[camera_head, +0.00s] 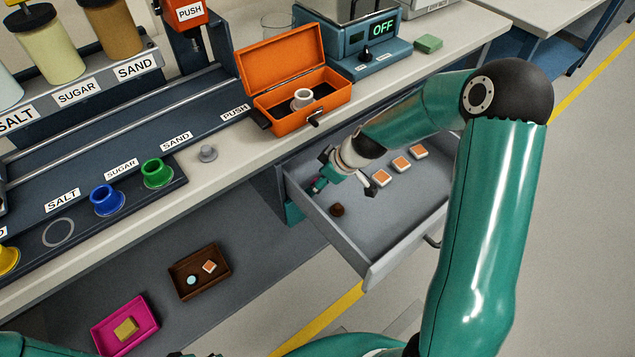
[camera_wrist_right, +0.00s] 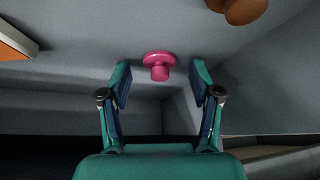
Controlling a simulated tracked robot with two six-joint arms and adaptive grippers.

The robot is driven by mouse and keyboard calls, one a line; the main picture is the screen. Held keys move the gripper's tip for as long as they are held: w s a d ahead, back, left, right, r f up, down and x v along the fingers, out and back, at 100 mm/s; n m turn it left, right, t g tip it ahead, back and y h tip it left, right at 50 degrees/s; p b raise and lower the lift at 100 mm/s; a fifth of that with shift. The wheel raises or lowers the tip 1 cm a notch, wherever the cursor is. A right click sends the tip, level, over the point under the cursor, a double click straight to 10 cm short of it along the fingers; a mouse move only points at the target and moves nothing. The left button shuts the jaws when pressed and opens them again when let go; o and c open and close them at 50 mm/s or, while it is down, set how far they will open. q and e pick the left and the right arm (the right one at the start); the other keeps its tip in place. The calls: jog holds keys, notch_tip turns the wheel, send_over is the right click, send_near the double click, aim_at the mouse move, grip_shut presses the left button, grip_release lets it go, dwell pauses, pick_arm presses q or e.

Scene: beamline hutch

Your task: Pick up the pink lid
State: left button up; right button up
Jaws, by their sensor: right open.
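The pink lid (camera_wrist_right: 158,66), a small flanged disc with a stub, lies on the grey drawer floor in the right wrist view. It shows between and just beyond the fingertips of my right gripper (camera_wrist_right: 160,82), with gaps on both sides. That gripper is open and empty. In the head view my right gripper (camera_head: 343,187) reaches down into the open drawer (camera_head: 398,222), and the lid is mostly hidden there by its fingers. My left gripper cannot be made out.
Several orange-topped white blocks (camera_head: 401,164) and a brown round piece (camera_head: 337,210) lie in the drawer. Drawer walls stand close around the gripper. An open orange box (camera_head: 295,105) holding a white ring sits on the counter above.

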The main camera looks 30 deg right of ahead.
jog(key=c, duration=0.9)
jog(key=shift+r+p, duration=0.35)
jog(key=shift+r, duration=0.45)
notch_tip(320, 180, up, 2)
jog(key=shift+r+p, duration=0.2)
jog(key=shift+p, duration=0.25)
jog(key=d, duration=0.2)
jog(key=s+d+b, duration=0.1)
jog(key=d+f+b, duration=0.1)
jog(key=d, duration=0.1)
jog(key=shift+s+d, duration=0.3)
jog(key=shift+s, duration=0.05)
jog(key=s+d, duration=0.1)
jog(key=d, duration=0.2)
jog(key=s+d+b, duration=0.1)
jog(key=d, duration=0.3)
jog(key=s+d+b, duration=0.1)
jog(key=s+d, duration=0.1)
jog(key=d, duration=0.2)
jog(key=shift+d+r, duration=0.25)
